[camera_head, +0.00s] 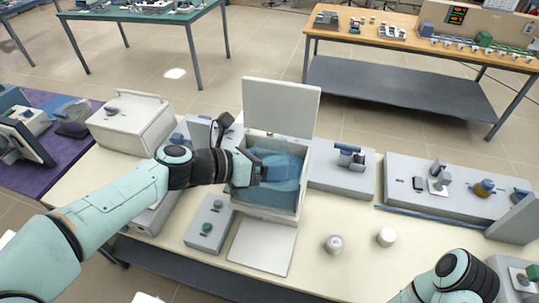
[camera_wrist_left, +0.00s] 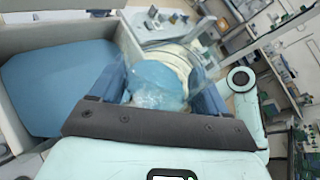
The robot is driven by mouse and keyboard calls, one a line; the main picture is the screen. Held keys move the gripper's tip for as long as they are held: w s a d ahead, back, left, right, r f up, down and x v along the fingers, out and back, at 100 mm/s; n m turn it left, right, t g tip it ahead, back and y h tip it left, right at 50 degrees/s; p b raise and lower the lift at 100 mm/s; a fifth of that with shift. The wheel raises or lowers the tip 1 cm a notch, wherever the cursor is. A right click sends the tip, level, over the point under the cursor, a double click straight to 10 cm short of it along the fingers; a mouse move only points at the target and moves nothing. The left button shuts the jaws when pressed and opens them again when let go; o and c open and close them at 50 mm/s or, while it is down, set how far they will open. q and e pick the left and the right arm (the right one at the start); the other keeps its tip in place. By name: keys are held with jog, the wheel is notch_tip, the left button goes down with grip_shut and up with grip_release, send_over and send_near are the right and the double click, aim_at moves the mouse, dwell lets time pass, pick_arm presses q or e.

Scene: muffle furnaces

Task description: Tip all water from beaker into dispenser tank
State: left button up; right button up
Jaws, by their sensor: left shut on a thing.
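The dispenser tank (camera_head: 300,205) is a pale open box in the middle of the bench, with its white lid (camera_head: 281,106) raised at the back. Blue water (camera_head: 278,199) lies inside it, and the water also shows at the left of the left wrist view (camera_wrist_left: 58,85). My left gripper (camera_head: 262,168) is shut on a clear beaker (camera_head: 284,166) over the tank opening. In the left wrist view the beaker (camera_wrist_left: 157,85) sits between the blue fingers and looks bluish. I cannot tell its exact tilt or how much water it holds. My right gripper is out of view.
A white box (camera_head: 130,122) stands left of the tank, and grey devices (camera_head: 342,175) stand to its right. Two small white round containers (camera_head: 335,244) (camera_head: 387,237) stand on the front bench. The bench between them and the right-hand devices is mostly clear.

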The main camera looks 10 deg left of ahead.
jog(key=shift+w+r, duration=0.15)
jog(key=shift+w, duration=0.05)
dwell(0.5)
pick_arm(q)
jog(key=shift+d+r+n+p, duration=0.1)
jog(key=shift+n+p, duration=0.2)
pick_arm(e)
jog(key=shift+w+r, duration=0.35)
pick_arm(q)
jog(key=shift+s, duration=0.1)
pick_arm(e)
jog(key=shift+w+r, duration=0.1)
pick_arm(q)
jog(key=shift+n+h, duration=0.3)
jog(key=shift+h, duration=0.1)
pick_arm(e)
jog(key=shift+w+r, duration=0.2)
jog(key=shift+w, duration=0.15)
pick_arm(q)
jog(key=shift+d+g+p, duration=0.1)
jog(key=shift+g+p, duration=0.2)
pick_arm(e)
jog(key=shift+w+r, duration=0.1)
pick_arm(q)
jog(key=shift+n, duration=0.3)
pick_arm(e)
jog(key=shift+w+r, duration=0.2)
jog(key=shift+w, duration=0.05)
